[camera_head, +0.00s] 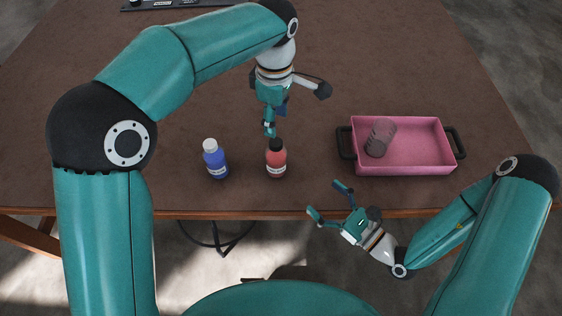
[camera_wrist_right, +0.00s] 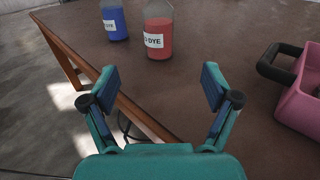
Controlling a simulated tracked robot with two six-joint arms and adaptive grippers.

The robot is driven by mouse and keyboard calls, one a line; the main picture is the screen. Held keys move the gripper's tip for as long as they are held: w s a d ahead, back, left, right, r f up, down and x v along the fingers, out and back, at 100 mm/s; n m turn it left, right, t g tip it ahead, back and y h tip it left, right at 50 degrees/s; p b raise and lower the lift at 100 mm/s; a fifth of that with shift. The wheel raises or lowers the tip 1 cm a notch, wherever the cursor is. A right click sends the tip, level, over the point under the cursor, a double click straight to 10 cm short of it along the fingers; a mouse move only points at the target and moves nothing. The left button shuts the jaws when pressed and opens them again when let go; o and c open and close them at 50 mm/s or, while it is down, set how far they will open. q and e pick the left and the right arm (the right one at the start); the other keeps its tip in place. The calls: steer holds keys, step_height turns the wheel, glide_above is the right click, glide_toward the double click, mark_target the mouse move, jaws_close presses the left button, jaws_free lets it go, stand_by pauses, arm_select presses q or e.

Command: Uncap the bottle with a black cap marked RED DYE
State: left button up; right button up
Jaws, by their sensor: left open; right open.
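The red bottle with a black cap (camera_head: 276,161) stands upright on the brown table near its front edge. It also shows in the right wrist view (camera_wrist_right: 158,30), with its cap cut off and a label reading partly "DYE". My left gripper (camera_head: 269,130) points down just behind and above the cap; the gap between its fingers is hard to see from here. My right gripper (camera_head: 327,200) is open and empty at the table's front edge, right of and nearer than the bottle. In the right wrist view its fingers (camera_wrist_right: 158,88) are spread, with the red bottle beyond them.
A blue bottle with a white cap (camera_head: 215,162) stands left of the red one. A dark object (camera_head: 165,4) lies at the far edge.

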mark_target(284, 164)
steer(key=x, duration=1.6)
steer(key=shift+w+a, duration=0.1)
steer(key=shift+a, duration=0.05)
jaws_close()
